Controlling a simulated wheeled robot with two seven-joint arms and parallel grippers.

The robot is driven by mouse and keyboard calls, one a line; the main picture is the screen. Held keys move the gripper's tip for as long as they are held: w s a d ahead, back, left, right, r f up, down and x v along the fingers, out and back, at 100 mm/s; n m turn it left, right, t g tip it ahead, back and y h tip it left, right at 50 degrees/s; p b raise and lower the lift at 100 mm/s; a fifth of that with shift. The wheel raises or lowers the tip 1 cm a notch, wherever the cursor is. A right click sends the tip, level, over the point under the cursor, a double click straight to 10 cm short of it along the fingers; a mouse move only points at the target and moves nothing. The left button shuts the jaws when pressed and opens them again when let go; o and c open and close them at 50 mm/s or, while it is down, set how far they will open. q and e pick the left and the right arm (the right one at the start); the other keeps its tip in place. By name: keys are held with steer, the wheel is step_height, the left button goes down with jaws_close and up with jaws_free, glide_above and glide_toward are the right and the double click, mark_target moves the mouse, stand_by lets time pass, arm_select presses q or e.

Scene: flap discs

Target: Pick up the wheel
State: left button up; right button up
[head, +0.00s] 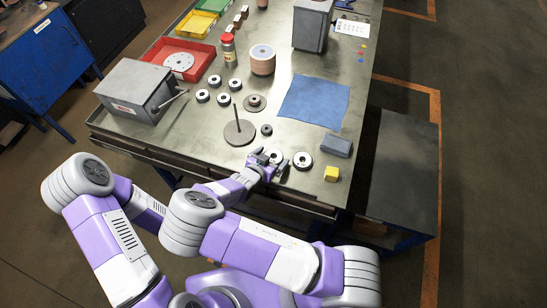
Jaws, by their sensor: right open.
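The flap discs are small dark wheels with pale centres. One wheel (276,155) lies on the bench near the front edge, right at my right gripper. Another wheel (302,160) lies just to its right. My right gripper (272,162) is open, low over the bench edge, with its fingers at the near side of the first wheel. The fingers partly hide that wheel, and I cannot tell whether they touch it. Several similar wheels (223,99) lie further back on the left. My left gripper is not in view.
A spindle on a round base (238,133) stands left of the gripper. A yellow cube (331,174), a grey-blue block (336,146) and a blue cloth (314,102) lie to the right. A grey box (138,88) and red tray (200,51) are at the left.

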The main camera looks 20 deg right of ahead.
steer(key=c, duration=1.1)
steer(key=shift+c, duration=0.5)
steer(key=shift+r, duration=0.15)
